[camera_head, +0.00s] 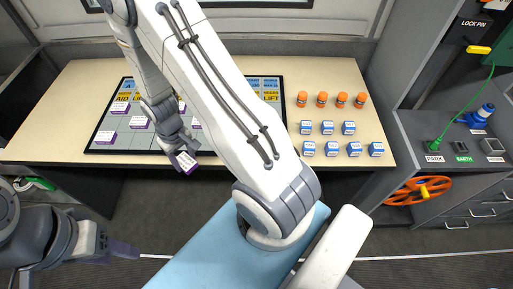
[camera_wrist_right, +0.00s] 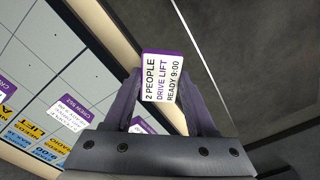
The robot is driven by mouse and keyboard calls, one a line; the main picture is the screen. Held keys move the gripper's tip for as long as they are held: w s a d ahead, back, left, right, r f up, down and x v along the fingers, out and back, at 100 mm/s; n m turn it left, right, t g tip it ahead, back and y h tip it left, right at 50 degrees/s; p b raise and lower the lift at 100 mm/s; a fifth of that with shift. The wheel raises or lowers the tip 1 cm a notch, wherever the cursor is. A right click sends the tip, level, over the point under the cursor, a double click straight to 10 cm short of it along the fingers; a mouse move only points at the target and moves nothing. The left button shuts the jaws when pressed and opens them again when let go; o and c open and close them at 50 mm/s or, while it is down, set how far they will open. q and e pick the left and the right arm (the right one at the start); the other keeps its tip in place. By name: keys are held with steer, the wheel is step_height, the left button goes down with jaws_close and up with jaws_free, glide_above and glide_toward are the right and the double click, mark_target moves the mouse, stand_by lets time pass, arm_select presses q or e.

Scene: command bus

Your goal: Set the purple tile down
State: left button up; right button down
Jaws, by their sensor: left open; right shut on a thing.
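The purple tile (camera_head: 187,162) has a white label and is held between the fingers of my right gripper (camera_head: 184,153). In the right wrist view the tile (camera_wrist_right: 162,78) shows its label, reading "2 PEOPLE DRIVE LIFT READY 9:00". My right gripper (camera_wrist_right: 163,102) is shut on it, near the table's front edge and the board's near edge. My left gripper (camera_head: 124,250) is open and empty, low at the left, away from the table. The dark-framed board (camera_head: 240,152) lies on the table, partly hidden by my right arm.
Other purple tiles (camera_head: 105,137) lie on the board's left part, with yellow and blue labels along its far side. Orange-capped bottles (camera_head: 322,99) and blue-and-white blocks (camera_head: 327,127) stand right of the board. A grey cabinet (camera_head: 470,185) with an orange wheel (camera_head: 418,191) is at far right.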

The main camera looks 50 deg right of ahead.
steer(key=s+d+r+n+b, duration=0.1)
steer(key=s+d+r+n, duration=0.35)
steer(key=s+d, duration=0.25)
steer(key=s+d+r+n+b, duration=0.2)
steer(key=s+d+r+n, duration=0.1)
steer(key=s+d+r, duration=0.4)
steer(key=w+d+f+p, duration=0.1)
steer(key=w+f, duration=0.2)
steer(key=w+d+f+p, duration=0.1)
steer(key=w+f, duration=0.1)
steer(key=w, duration=0.1)
steer(key=w+d+f+p, duration=0.1)
steer(key=w+f, duration=0.2)
steer(key=shift+w+f+p, duration=0.35)
steer(key=shift+w+p, duration=0.05)
step_height(320, 180, down, 4)
steer(key=shift+w+f, duration=0.1)
arm_select(q)
steer(key=shift+s+d+r, duration=0.25)
steer(key=shift+s+r, duration=0.25)
steer(key=shift+r, duration=0.1)
